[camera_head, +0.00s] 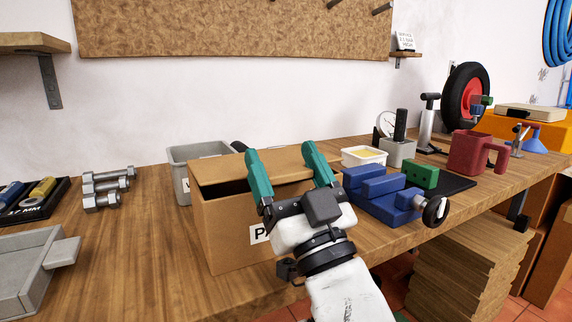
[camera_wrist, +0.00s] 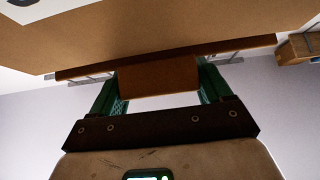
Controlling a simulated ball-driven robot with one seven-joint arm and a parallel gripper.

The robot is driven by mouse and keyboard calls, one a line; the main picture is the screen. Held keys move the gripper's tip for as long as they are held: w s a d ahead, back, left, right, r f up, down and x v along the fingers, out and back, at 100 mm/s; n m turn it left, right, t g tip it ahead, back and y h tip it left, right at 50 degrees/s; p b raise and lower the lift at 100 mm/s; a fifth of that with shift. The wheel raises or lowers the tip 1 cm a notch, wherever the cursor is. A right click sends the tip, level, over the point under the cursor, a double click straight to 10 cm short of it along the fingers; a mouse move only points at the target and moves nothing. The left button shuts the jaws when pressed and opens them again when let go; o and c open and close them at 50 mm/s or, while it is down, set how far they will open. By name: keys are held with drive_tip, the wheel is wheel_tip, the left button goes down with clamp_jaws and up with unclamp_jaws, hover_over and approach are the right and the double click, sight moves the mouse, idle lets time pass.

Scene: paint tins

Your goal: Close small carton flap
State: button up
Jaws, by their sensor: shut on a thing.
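The brown cardboard carton (camera_head: 225,230) stands on the wooden bench, with a partly hidden white label on its front. Its flap (camera_head: 235,168) lies over the top at a slight tilt, with a dark gap showing under its near left edge. My gripper (camera_head: 281,152) is at the carton's top, its two green fingers spread wide. In the wrist view, a brown tab of the flap (camera_wrist: 158,80) sits between the fingers, and my gripper (camera_wrist: 160,72) is shut on it. My gripper and wrist hide part of the carton's front and right side.
A grey bin (camera_head: 183,170) stands close behind the carton. A blue vise (camera_head: 375,195) and a white tub (camera_head: 364,157) are close on the right. Metal bolts (camera_head: 105,187) and a grey tray (camera_head: 30,270) lie left. The bench between tray and carton is clear.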

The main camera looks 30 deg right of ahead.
drive_tip(key=shift+f, duration=0.1)
drive_tip(key=o, duration=1.4)
drive_tip(key=shift+o, duration=0.2)
drive_tip(key=shift+r+p, duration=0.35)
drive_tip(key=shift+r, duration=0.25)
wheel_tip(320, 180, up, 3)
drive_tip(key=shift+p, duration=0.95)
drive_tip(key=s+r+p, duration=0.8)
drive_tip(key=s+p, duration=0.6)
drive_tip(key=p, duration=0.1)
drive_tip(key=shift+r+p, duration=0.35)
drive_tip(key=shift+r, duration=0.05)
